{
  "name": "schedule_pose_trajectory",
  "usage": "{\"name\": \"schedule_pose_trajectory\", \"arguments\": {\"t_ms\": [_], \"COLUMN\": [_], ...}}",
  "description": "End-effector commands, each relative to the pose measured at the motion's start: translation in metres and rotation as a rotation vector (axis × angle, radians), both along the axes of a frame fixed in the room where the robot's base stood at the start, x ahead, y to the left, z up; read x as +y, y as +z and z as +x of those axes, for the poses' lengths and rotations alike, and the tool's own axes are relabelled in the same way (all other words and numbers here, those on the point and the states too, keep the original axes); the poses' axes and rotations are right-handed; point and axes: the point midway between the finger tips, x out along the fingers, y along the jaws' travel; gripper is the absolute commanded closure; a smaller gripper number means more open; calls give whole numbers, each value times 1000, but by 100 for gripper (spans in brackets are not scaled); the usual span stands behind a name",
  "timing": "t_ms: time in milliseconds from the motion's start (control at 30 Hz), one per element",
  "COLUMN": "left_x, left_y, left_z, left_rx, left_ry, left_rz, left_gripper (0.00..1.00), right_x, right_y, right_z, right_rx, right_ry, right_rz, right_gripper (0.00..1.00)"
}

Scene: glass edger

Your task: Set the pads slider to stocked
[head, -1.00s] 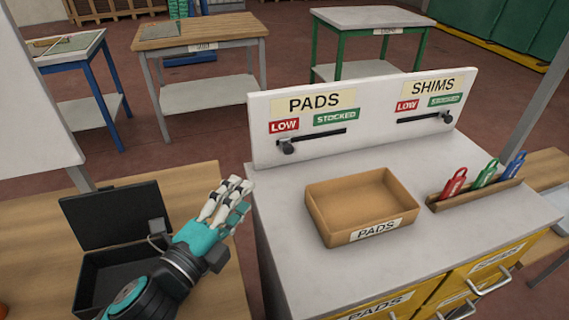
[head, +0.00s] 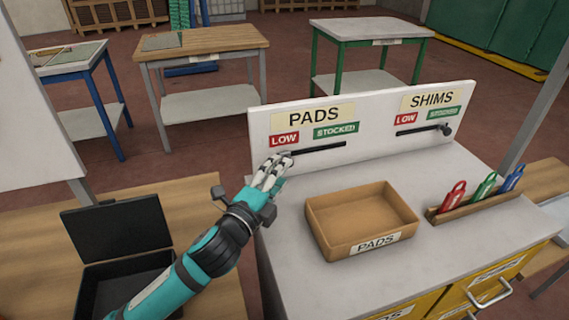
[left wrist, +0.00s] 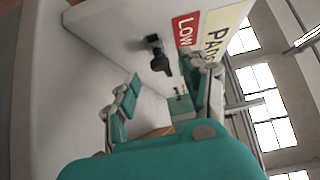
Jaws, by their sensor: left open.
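The white board (head: 375,142) at the back of the counter has a PADS section with a red LOW label (head: 284,139), a green STOCKED label (head: 336,131) and a dark slot (head: 325,148) beneath. In the head view my left gripper (head: 276,167) is at the slot's left end and hides most of the pads slider. In the left wrist view the slider's black knob (left wrist: 158,55) is at the LOW end, ahead of the open left gripper (left wrist: 158,100) and between the lines of its fingers. I cannot see contact. My right gripper is not in view.
A cardboard PADS tray (head: 362,215) sits on the counter (head: 300,270). A holder with red, green and blue tags (head: 483,190) is at right. The SHIMS slider knob (head: 445,129) is at its right end. An open black case (head: 125,235) lies on the left table.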

Motion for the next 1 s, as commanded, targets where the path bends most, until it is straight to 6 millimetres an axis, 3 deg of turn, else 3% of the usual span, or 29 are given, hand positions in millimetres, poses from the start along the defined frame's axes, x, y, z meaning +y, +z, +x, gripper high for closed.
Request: {"name": "schedule_pose_trajectory", "arguments": {"t_ms": [200, 567, 933, 1000], "left_x": [-12, -14, -14, -14], "left_y": [0, 0, -1, -1], "left_z": [22, 27, 27, 27], "left_rx": [0, 0, 1, 1], "left_ry": [0, 0, 0, 0], "left_rz": [0, 1, 0, 0], "left_gripper": [53, 53, 100, 100], "right_x": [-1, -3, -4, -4], "right_y": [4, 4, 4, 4], "right_z": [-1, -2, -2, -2], "right_rx": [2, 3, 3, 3], "right_ry": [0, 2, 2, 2], "right_rz": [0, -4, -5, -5], "right_gripper": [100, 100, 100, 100]}}
